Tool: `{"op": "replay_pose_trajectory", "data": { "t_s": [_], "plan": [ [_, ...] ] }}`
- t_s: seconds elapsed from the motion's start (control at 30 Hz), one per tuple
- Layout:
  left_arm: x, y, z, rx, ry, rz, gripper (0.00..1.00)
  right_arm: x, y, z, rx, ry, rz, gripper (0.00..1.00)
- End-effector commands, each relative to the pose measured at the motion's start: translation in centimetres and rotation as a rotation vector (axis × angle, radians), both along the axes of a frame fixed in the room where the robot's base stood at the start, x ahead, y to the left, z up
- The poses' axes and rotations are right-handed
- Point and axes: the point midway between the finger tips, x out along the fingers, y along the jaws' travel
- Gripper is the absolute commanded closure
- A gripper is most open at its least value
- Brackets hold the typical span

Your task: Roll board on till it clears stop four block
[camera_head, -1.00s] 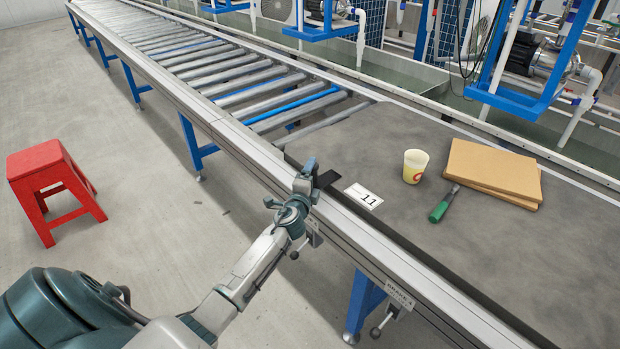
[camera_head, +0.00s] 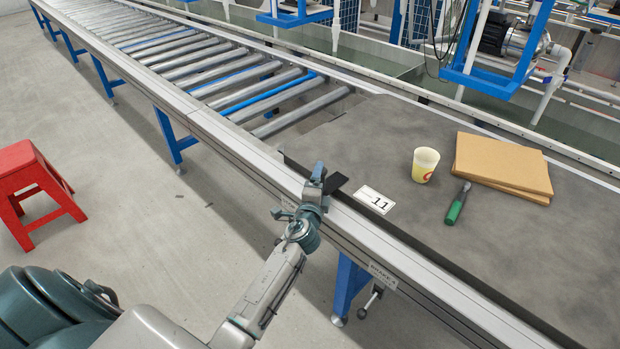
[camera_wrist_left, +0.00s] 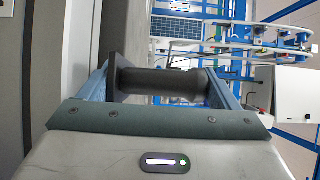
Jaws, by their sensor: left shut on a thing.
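The board is a large dark grey slab (camera_head: 330,145) lying on the roller line, with a black edge strip and a card marked 11 (camera_head: 376,199). My left gripper (camera_head: 318,174) is at the board's near edge, beside its left end. In the left wrist view it is shut on a black bar-shaped handle (camera_wrist_left: 160,82) between its two blue fingers. A label reading BRAKE 4 (camera_head: 383,276) is on the near rail, right of my gripper, with a small lever (camera_head: 370,298) below it. I cannot make out a stop block. My right gripper is not in view.
On the board are a yellow cup (camera_head: 425,164), brown cardboard sheets (camera_head: 500,163) and a green-handled tool (camera_head: 458,203). Bare rollers (camera_head: 215,75) run to the far left. A red stool (camera_head: 30,185) stands on open floor at left. Pump frames (camera_head: 497,65) line the far side.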

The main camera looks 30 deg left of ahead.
Motion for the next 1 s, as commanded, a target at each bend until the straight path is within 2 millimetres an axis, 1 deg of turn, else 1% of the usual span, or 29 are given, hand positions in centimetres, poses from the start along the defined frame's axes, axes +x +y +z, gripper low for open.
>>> {"op": "replay_pose_trajectory", "data": {
  "t_s": [0.03, 0.63, 1.0],
  "plan": [
    [-0.3, -0.7, -0.4, -0.004, 0.004, -0.001, 0.87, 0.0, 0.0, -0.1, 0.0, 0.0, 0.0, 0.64],
    [-2.0, -7.1, -0.4, -0.008, 0.004, 0.0, 0.87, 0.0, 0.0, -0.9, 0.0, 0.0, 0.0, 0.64],
    [-3.0, -11.0, -0.5, -0.008, 0.004, -0.001, 0.87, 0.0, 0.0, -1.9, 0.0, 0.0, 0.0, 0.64]
  ]
}}
